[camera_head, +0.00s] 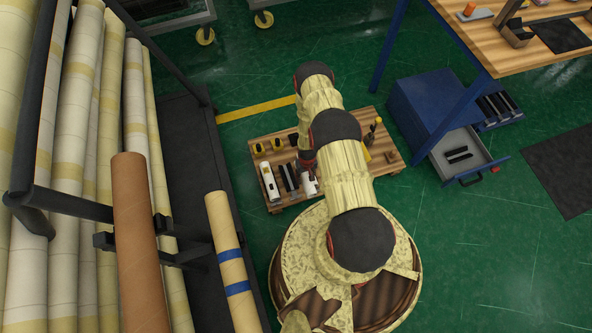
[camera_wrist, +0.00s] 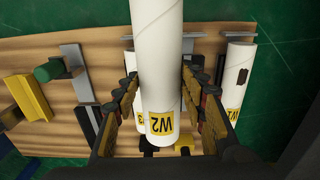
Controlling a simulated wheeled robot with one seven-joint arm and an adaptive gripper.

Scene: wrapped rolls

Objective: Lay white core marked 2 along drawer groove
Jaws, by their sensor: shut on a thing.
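The white core marked W2 (camera_wrist: 157,60) stands out large in the wrist view, with a yellow label at its near end. My gripper (camera_wrist: 160,92) is shut on it, one finger on each side. In the head view my gripper (camera_head: 308,165) is over the wooden board, largely hidden by my arm, and a white core end (camera_head: 310,186) shows beneath it. An open grey drawer (camera_head: 445,163) of the blue cabinet holds dark strips (camera_head: 459,155); I cannot make out its groove clearly.
A second white core (camera_wrist: 236,75) lies at right on the wooden board (camera_head: 268,150); another, labelled W3 (camera_wrist: 140,121), is mostly hidden behind W2. A blue cabinet (camera_head: 415,105) stands under a workbench (camera_head: 520,55). A rack of long wrapped rolls (camera_head: 85,120) stands left.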

